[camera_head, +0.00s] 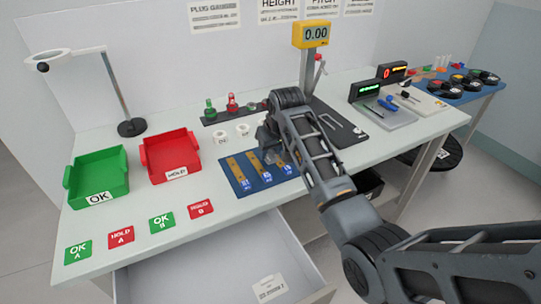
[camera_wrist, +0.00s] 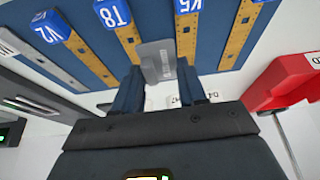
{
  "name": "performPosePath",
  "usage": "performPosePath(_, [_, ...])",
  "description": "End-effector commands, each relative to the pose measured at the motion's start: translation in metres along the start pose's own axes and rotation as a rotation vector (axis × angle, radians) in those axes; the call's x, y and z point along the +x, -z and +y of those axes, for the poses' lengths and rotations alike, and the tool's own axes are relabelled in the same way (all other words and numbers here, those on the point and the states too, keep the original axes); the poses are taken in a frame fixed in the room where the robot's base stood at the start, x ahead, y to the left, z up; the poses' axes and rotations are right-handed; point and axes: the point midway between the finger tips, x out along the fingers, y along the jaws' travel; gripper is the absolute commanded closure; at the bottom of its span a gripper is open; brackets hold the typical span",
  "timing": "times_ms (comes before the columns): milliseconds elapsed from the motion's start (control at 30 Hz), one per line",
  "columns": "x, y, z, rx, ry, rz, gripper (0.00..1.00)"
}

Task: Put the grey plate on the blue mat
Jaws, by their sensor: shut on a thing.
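The blue mat (camera_head: 232,174) lies on the bench in the head view and fills the top of the wrist view (camera_wrist: 215,45). Brass strips with blue tags lie on it. My gripper (camera_head: 268,150) is over the mat's back part. In the wrist view my gripper (camera_wrist: 158,90) is shut on the grey plate (camera_wrist: 157,58), which is between its two fingers, with the mat behind it. A strip tagged T8 is on one side of the plate and one tagged K5 on the other. I cannot tell whether the plate touches the mat. The plate is hidden by my gripper in the head view.
A red tray (camera_head: 168,158) and a green tray (camera_head: 97,178) stand left of the mat. White round pieces (camera_head: 243,129) and a dark rack (camera_head: 232,113) are behind it. A dark board with a yellow gauge (camera_head: 311,34) stands to the right. An open drawer (camera_head: 205,262) is in front.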

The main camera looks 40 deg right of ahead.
Motion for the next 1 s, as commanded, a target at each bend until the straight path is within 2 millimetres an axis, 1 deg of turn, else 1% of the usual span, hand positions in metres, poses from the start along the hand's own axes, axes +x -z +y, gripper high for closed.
performPosePath(33, [0.007,-0.005,0.0,0.0,0.0,-0.004,0.87])
performPosePath(100, [0.015,-0.008,0.0,0.0,0.0,-0.003,0.87])
performPosePath(200, [0.022,-0.01,0.0,0.0,0.0,-0.001,0.87])
performPosePath(400, [0.024,-0.011,0.0,0.0,0.0,0.0,0.87])
performPosePath(433, [0.024,-0.011,0.0,0.0,0.0,0.0,0.58])
performPosePath(600, [0.024,-0.011,0.0,0.0,0.0,0.0,0.42])
performPosePath(700, [0.023,-0.011,0.0,0.0,0.0,0.0,0.34])
performPosePath(900, [0.023,-0.011,0.0,0.0,0.0,0.0,0.34])
performPosePath(1000, [0.019,-0.01,0.0,0.0,0.0,0.001,0.34])
